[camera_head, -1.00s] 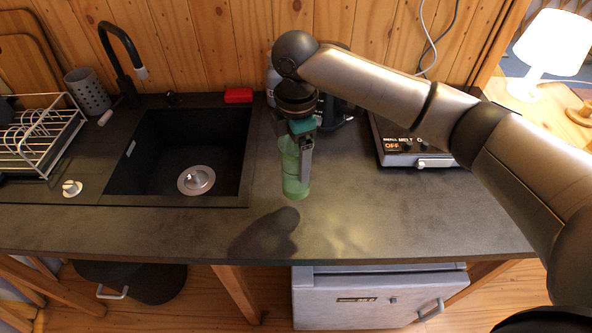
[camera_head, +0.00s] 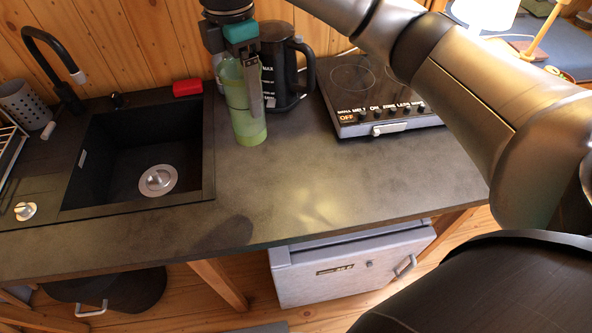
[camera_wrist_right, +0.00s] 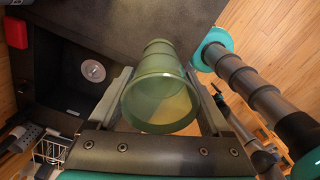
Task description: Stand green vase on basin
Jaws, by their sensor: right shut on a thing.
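The green vase (camera_head: 247,118) is a translucent tapered vessel, upright in the head view just right of the sink. My right gripper (camera_head: 256,100) is shut on it from above, with a finger along its side. In the right wrist view the vase (camera_wrist_right: 160,95) sits between the two fingers, its wide round mouth toward the camera. I cannot tell whether its base touches the counter. The basin (camera_head: 135,150) is the black sink with a round metal drain, left of the vase. My left gripper is not in the head view.
A dark kettle (camera_head: 287,75) stands close behind and right of the vase. A hotplate (camera_head: 372,100) is farther right. A red block (camera_head: 187,88) lies behind the sink, and a black faucet (camera_head: 52,62) rises at its left. The front counter (camera_head: 300,195) is clear.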

